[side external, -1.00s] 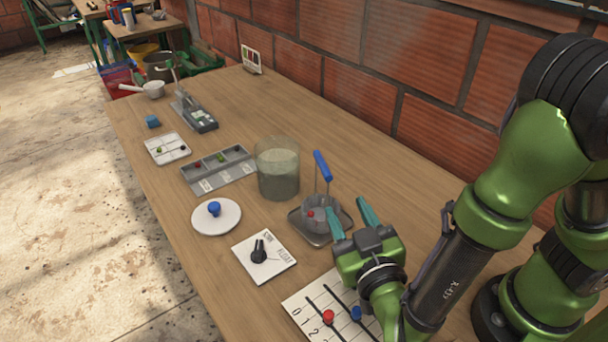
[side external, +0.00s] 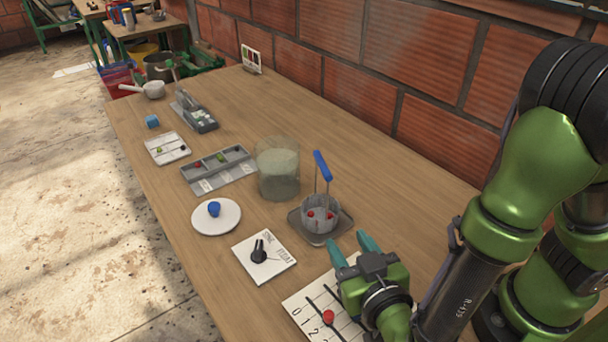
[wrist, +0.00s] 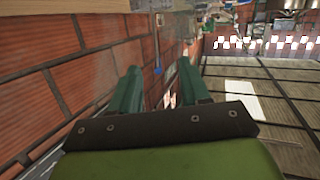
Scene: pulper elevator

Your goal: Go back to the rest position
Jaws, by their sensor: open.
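My gripper (side external: 353,248) is open and empty, held above the near part of the table beside the slider board. In the wrist view my gripper (wrist: 160,92) shows two green fingers set apart with nothing between them. The wire basket (side external: 320,217) with a blue handle stands on a grey tray (side external: 338,232), just beyond the fingertips and apart from them. Red items show in the basket. The slider board (side external: 303,305) has a red knob (side external: 328,316); my gripper and wrist hide part of it.
A glass jar of cloudy liquid (side external: 278,172), a dial plate (side external: 279,270) with a black knob, and a white disc (side external: 230,218) with a blue knob stand nearby. A sectioned tray (side external: 236,172) lies farther off. The brick wall (side external: 440,140) runs along the table's right side.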

